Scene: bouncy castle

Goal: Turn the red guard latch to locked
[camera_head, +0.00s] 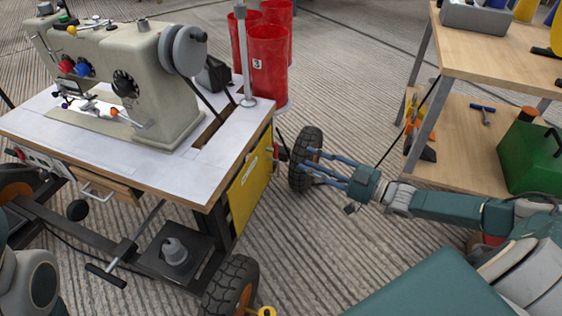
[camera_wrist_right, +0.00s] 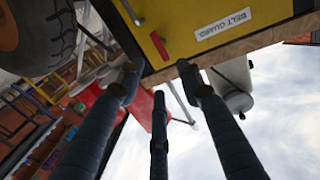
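The red latch (camera_wrist_right: 159,46) is a short red bar on the yellow belt guard panel (camera_wrist_right: 195,25) in the right wrist view. It lies slightly tilted beside a white "BELT GUARD" label (camera_wrist_right: 222,25). In the head view the yellow panel (camera_head: 250,190) is on the right side of the sewing machine cart, with a small red part near its upper right edge. My right gripper (camera_head: 311,165) is right of the panel, in front of a wheel. In the wrist view its fingers (camera_wrist_right: 158,82) are spread and empty, apart from the latch. My left gripper is out of view.
The sewing machine (camera_head: 160,85) stands on the white-topped cart (camera_head: 200,170). Red bins (camera_head: 267,60) are behind it. Black tyres (camera_head: 306,150) flank the panel. A wooden shelf (camera_head: 460,155) with a green can (camera_head: 530,155) stands at right.

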